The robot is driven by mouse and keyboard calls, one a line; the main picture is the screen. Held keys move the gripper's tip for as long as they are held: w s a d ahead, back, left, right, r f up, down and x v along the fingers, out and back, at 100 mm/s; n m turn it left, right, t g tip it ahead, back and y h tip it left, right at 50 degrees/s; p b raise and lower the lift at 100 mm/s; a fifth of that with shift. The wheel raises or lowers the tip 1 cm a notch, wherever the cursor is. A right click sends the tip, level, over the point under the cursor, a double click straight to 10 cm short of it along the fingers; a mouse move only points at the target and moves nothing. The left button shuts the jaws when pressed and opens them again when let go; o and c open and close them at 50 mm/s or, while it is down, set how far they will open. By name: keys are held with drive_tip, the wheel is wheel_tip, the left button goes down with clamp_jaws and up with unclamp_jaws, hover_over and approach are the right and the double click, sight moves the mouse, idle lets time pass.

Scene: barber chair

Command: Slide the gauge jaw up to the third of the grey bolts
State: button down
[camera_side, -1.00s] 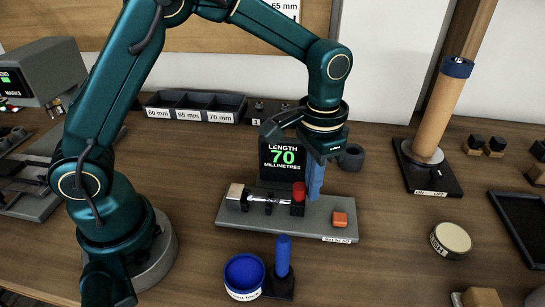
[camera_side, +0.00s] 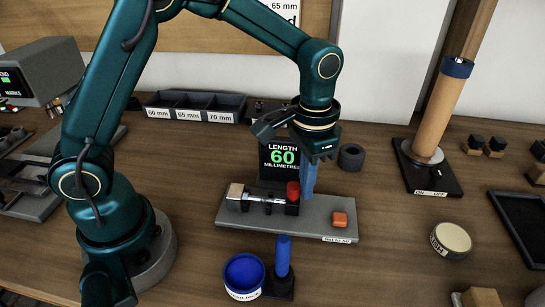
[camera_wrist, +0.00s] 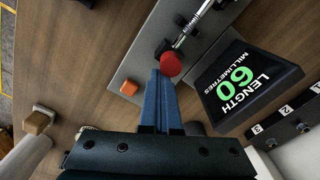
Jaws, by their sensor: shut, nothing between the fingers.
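The length gauge (camera_side: 230,219) is a grey plate with a tan block at its left end. A grey bolt (camera_side: 264,199) lies along it, between the tan block and the red-topped gauge jaw (camera_side: 293,192). The display (camera_side: 281,158) behind reads LENGTH 60 MILLIMETRES. My gripper (camera_side: 308,192) has blue fingers, shut with nothing between them, just right of the red jaw. In the wrist view the fingertips (camera_wrist: 159,76) are at the red knob (camera_wrist: 170,64); whether they touch it I cannot tell. The bolt's end (camera_wrist: 192,24) also shows there.
An orange-red button (camera_side: 340,219) sits on the plate's right end. Bins marked 60, 65 and 70 mm (camera_side: 195,104) stand at the back. A blue-topped pot (camera_side: 244,275) and blue post (camera_side: 283,258) stand in front. A tall wooden post (camera_side: 443,112) rises at right.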

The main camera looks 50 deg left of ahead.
drive_tip(key=shift+d, duration=0.1)
drive_tip(key=shift+w+d, duration=0.35)
drive_tip(key=shift+w, duration=0.05)
wheel_tip(320, 180, up, 8)
idle(0.9)
drive_tip(key=s+a+r+n+t, duration=0.1)
drive_tip(key=s+a+r+t, duration=0.2)
drive_tip(key=s+a+r, duration=0.35)
drive_tip(key=s+f+n+t, duration=0.2)
drive_tip(key=s+f, duration=0.2)
drive_tip(key=s, duration=0.3)
drive_tip(key=shift+s+a+f+t, duration=0.25)
drive_tip(key=shift+a+f+t, duration=0.05)
drive_tip(key=shift+a, duration=0.15)
